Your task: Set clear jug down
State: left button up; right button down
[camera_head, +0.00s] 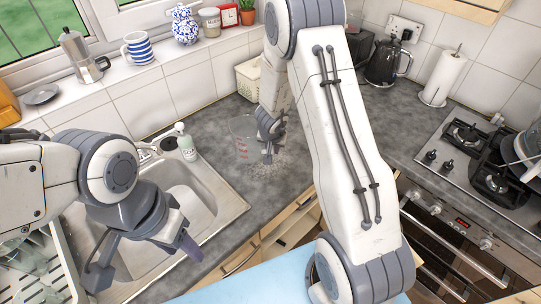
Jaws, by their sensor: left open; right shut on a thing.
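The clear jug (241,136), see-through with red markings, is upright over the grey counter to the right of the sink. I cannot tell whether its base touches the counter. My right gripper (266,141) is at the jug's right side and shut on it; my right arm hides part of the area behind. My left gripper (142,264) is open and empty over the front of the sink (225,208), its fingers wide apart, well away from the jug.
A soap bottle (187,146) stands behind the sink, left of the jug. A white basket (249,78) is behind the jug. A kettle (386,62), paper towel roll (441,78) and hob (462,150) are at right. A dish rack (62,262) is at left.

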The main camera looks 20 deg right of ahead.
jog(key=f+b, duration=0.2)
jog(key=f, duration=0.1)
jog(key=f+b, duration=0.1)
jog(key=shift+w+a+f, duration=0.2)
jog(key=shift+a+f, duration=0.1)
jog(key=shift+f, duration=0.1)
jog(key=shift+r, duration=0.2)
jog(key=shift+f, duration=0.2)
jog(key=c, duration=0.8)
grip_release()
